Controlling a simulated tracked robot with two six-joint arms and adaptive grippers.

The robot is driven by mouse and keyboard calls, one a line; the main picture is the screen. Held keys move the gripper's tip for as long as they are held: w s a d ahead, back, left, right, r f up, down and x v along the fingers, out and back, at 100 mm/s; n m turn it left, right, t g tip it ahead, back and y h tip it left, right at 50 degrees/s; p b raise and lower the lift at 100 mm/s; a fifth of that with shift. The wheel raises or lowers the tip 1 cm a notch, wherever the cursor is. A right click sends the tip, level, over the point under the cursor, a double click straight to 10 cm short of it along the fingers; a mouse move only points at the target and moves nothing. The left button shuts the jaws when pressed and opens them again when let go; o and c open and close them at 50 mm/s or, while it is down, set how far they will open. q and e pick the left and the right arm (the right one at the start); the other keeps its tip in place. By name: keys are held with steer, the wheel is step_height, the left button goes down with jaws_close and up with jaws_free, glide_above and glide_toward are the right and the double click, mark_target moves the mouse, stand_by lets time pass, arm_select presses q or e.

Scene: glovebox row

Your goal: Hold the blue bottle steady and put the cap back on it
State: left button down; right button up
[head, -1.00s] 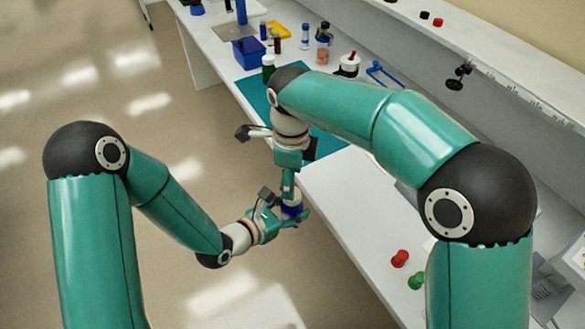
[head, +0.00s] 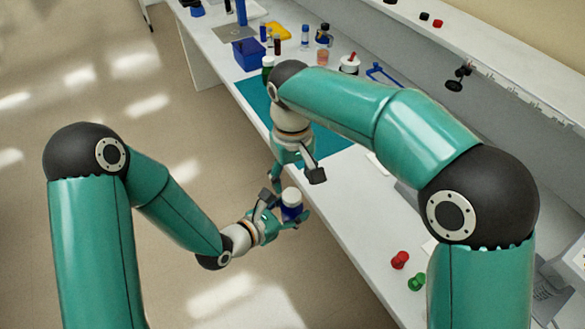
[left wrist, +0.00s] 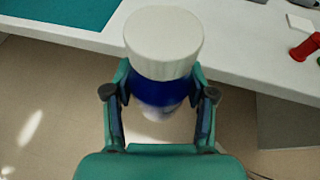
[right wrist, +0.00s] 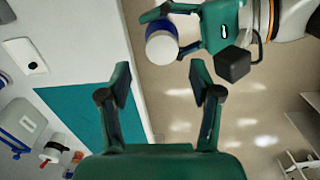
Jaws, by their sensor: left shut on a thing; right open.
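The blue bottle (head: 291,212) is held upright by my left gripper (head: 283,222) in front of the bench edge, above the floor. The white cap (left wrist: 163,40) sits on top of the bottle and looks level in the left wrist view. The fingers of my left gripper close around the blue body (left wrist: 160,92) just below the cap. My right gripper (right wrist: 160,85) is open and empty, apart from the bottle; the capped bottle shows beyond its fingers in the right wrist view (right wrist: 162,45).
A teal mat (head: 258,100) lies on the white bench (head: 350,205). A blue bin (head: 248,52) and several small bottles stand at the back. A red piece (head: 400,260) and a green piece (head: 416,281) lie at the near end. Open floor lies left of the bench.

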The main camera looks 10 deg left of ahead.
mark_target(292, 194)
steer(key=n, duration=0.4)
steer(key=shift+r, duration=0.25)
steer(key=n, duration=0.3)
steer(key=shift+r+n, duration=0.2)
steer(key=shift+n, duration=0.1)
steer(key=shift+r+n, duration=0.15)
steer(key=shift+n, duration=0.75)
steer(key=shift+w+a+r, duration=0.1)
steer(key=shift+a+r, duration=0.05)
steer(key=shift+r, duration=0.2)
steer(key=shift+f, duration=0.15)
steer(key=shift+f, duration=3.9)
